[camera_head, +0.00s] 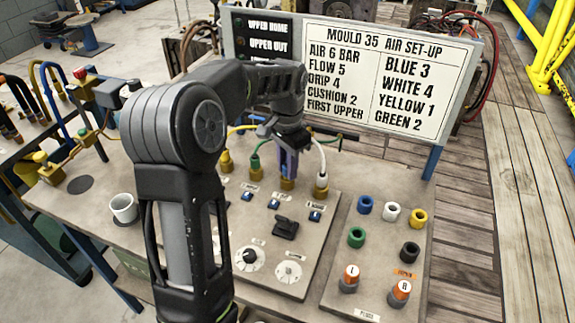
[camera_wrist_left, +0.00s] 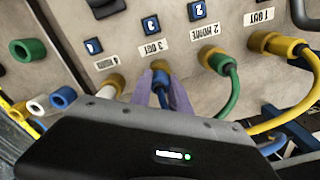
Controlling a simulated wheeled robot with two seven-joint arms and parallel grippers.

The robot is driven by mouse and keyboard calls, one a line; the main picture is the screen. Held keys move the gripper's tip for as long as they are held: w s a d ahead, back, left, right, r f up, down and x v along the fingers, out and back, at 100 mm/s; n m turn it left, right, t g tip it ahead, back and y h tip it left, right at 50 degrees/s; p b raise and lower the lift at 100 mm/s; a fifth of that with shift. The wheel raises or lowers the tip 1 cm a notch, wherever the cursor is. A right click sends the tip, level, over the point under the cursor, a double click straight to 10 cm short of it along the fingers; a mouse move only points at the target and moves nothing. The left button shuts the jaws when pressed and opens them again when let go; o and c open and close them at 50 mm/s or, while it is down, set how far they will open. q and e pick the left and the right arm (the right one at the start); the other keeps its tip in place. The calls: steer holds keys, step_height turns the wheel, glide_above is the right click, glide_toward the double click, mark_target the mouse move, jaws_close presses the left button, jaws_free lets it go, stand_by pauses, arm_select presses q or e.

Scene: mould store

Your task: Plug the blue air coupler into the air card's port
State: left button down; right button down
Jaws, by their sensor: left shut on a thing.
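The air card (camera_head: 385,75) stands behind the bench and reads BLUE 3, WHITE 4, YELLOW 1, GREEN 2. My left gripper (camera_head: 289,172) reaches down over the valve panel with its purple fingers shut on the blue coupler (camera_wrist_left: 161,68). The coupler is at the brass port labelled 3 (camera_head: 287,185), in line with it; the fingers hide how far in it sits. A green hose (camera_wrist_left: 229,88) runs from port 2 and a yellow hose (camera_wrist_left: 300,62) from port 1. A white hose (camera_head: 323,155) rises from the port on the right in the head view. My right gripper is not in view.
Coloured rings, including blue (camera_head: 365,204), white (camera_head: 391,212) and green (camera_head: 356,237), stand on the side plate with two orange-topped plugs. Blue switches, a black lever (camera_head: 286,228) and dials sit on the panel. A white cup (camera_head: 124,208) stands left of my arm.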

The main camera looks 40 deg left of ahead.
arm_select(q)
steer(key=shift+f, duration=0.1)
steer(key=c, duration=1.1)
jaws_free()
steer(key=shift+c, duration=0.2)
steer(key=shift+o, duration=0.2)
steer(key=o, duration=0.4)
steer(key=shift+c, duration=0.2)
steer(key=shift+r+p, duration=3.1)
steer(key=shift+r, duration=0.7)
